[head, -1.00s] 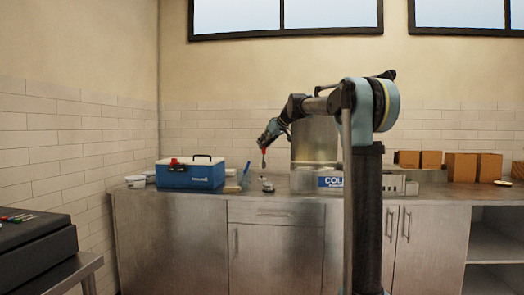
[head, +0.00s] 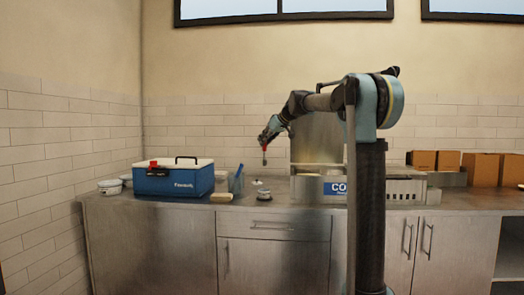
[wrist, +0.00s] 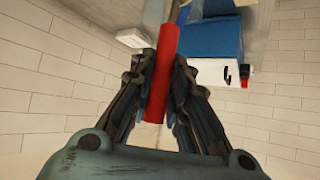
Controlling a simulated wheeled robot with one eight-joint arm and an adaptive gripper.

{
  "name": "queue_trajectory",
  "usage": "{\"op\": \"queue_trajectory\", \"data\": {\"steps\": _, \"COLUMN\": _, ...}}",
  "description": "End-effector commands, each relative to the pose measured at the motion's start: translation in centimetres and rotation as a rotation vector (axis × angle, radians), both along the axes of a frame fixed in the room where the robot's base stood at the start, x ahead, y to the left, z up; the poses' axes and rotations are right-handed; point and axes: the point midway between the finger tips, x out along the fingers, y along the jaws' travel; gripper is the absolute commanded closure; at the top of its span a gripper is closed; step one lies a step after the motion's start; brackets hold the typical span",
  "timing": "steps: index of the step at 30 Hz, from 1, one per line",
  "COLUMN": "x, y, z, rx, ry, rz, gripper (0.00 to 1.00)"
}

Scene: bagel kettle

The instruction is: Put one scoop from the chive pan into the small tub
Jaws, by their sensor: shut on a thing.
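My gripper (head: 267,138) is shut on the red handle of a scoop-like tool (head: 264,150) and holds it in the air above the counter. The tool hangs nearly upright, with its grey end down and apart from the counter. In the wrist view the red handle (wrist: 161,75) lies between the two fingers (wrist: 163,85); its far end runs out of the top edge. A small light round tub-like item (head: 264,194) stands on the counter below the tool. I cannot tell for sure which container is the small tub, and I cannot make out the chive pan.
A blue cooler (head: 175,183) with a white lid stands left on the steel counter (head: 150,212). A steel unit with a blue label (head: 335,188) stands partly behind my arm. Brown boxes (head: 448,161) are at right.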

Motion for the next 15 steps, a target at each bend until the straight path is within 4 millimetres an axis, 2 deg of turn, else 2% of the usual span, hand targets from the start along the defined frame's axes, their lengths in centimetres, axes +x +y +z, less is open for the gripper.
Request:
{"op": "queue_trajectory", "data": {"steps": 10, "x": -0.6, "y": 2.1, "z": -0.1, "rx": 0.0, "ry": 0.0, "rz": 0.023, "gripper": 1.0}}
{"op": "queue_trajectory", "data": {"steps": 15, "x": -0.7, "y": 2.1, "z": -1.9, "rx": 0.001, "ry": 0.0, "rz": 0.026, "gripper": 1.0}}
